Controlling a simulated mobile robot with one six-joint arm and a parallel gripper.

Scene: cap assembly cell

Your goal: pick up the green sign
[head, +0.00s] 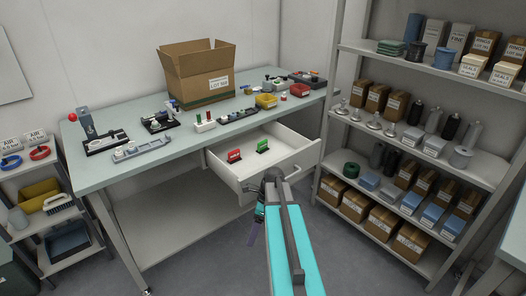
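The green sign (262,146) stands in an open white drawer (283,165) under the workbench, towards the drawer's back. A red sign (234,156) stands to its left in the same drawer. My arm reaches up from the bottom of the picture, with its upper end just in front of the drawer. My gripper (252,236) seems to hang below that end, left of the arm and outside the drawer. It is small and dark, and its fingers cannot be made out. The green sign is apart from it and not covered.
The workbench (95,172) carries an open cardboard box (203,82), small fixtures and a yellow tray (266,100). A loaded shelf rack (460,164) stands close on the right of the drawer. A low shelf with bins (67,243) stands on the left.

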